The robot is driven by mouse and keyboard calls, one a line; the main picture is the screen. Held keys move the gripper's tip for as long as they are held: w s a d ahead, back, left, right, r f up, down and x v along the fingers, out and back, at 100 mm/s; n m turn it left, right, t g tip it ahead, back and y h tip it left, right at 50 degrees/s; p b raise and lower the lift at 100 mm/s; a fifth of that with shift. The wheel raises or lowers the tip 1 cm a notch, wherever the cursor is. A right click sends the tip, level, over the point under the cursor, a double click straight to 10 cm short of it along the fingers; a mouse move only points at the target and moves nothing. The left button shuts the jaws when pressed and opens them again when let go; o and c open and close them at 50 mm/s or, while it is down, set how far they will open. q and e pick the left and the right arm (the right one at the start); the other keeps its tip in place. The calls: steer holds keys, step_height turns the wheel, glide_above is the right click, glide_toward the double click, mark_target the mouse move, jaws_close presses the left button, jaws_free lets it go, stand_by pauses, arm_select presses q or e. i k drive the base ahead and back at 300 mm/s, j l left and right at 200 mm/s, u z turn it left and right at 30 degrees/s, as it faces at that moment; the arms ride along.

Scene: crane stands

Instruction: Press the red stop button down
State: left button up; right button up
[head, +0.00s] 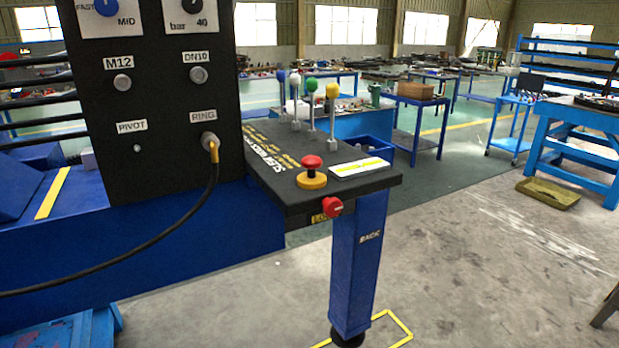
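The red stop button (311,162) is a mushroom cap on a yellow round base (311,180). It sits on the top of a dark console shelf (270,168), near its front edge, and stands up above the base. A second red knob (332,207) is on the front edge of the shelf, just below and to the right. Neither of my grippers shows in the head view.
Levers with blue, green and yellow knobs (332,91) stand behind the button. A black panel (155,110) with a plugged-in cable (212,185) rises at left. A blue post (357,265) supports the shelf. Floor (480,260) at right is mostly clear.

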mark_target(311, 164)
steer(key=i+l+u, duration=0.1)
steer(key=u, duration=0.35)
steer(key=l+u, duration=0.1)
steer(key=u, duration=0.35)
steer(key=i+l+u, duration=0.1)
steer(key=u, duration=0.35)
steer(key=i+l+u, duration=0.1)
steer(key=l+u, duration=0.15)
steer(key=l, duration=0.5)
steer(key=l+u, duration=0.25)
steer(key=l, duration=0.45)
steer(key=l+u, duration=0.25)
steer(key=l, duration=0.5)
steer(key=k+l+u, duration=0.25)
steer(key=l, duration=0.45)
steer(key=k+l, duration=0.1)
steer(key=l, duration=1)
